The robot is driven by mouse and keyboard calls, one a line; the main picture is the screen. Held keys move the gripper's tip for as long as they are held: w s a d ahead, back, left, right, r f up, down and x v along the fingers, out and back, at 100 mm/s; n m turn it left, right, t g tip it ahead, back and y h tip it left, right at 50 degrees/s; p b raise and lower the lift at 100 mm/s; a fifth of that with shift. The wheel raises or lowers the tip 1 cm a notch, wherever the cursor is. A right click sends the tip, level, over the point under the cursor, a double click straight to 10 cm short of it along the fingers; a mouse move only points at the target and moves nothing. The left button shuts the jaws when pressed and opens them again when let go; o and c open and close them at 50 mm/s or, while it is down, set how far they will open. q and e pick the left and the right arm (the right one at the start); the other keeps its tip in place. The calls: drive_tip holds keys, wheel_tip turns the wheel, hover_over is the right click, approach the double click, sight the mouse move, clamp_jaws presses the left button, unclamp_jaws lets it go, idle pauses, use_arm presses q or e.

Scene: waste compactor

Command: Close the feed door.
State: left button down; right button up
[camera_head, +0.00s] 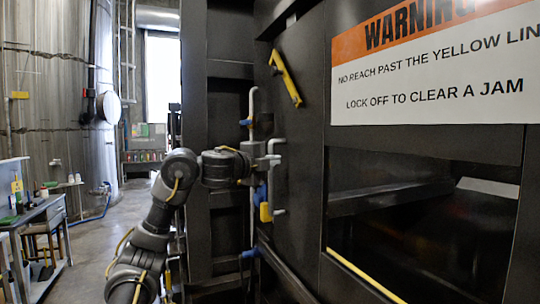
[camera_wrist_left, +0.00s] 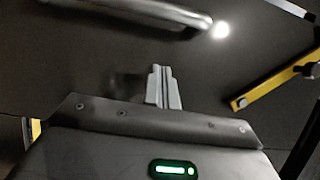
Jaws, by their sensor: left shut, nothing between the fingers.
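The dark panel that looks like the feed door (camera_head: 300,135) stands upright left of the warning sign and carries a yellow lever (camera_head: 287,77). I cannot tell how far it stands from closed. My left gripper (camera_head: 277,158) is in front of this panel, below the lever, near grey bent bars. In the left wrist view its fingers (camera_wrist_left: 163,87) are together and empty, facing the dark panel surface (camera_wrist_left: 110,60). The yellow lever is at the right there (camera_wrist_left: 275,85), and a grey bar (camera_wrist_left: 150,10) crosses the top. Whether the fingertips touch the panel is unclear. My right gripper is out of view.
A white and orange warning sign (camera_head: 435,70) hangs above a dark opening (camera_head: 430,235) with a yellow strip (camera_head: 365,275) along its lower edge. A grey vertical pipe (camera_head: 252,110) stands beside my left wrist. A workbench (camera_head: 35,225) is at far left; the floor (camera_head: 100,240) beside it is clear.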

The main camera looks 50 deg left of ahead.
use_arm(q)
drive_tip(key=w+a, duration=0.1)
drive_tip(key=w+a+p, duration=0.1)
drive_tip(key=a, duration=0.2)
drive_tip(key=shift+w+a, duration=0.2)
drive_tip(key=shift+w, duration=0.2)
drive_tip(key=shift+d, duration=0.1)
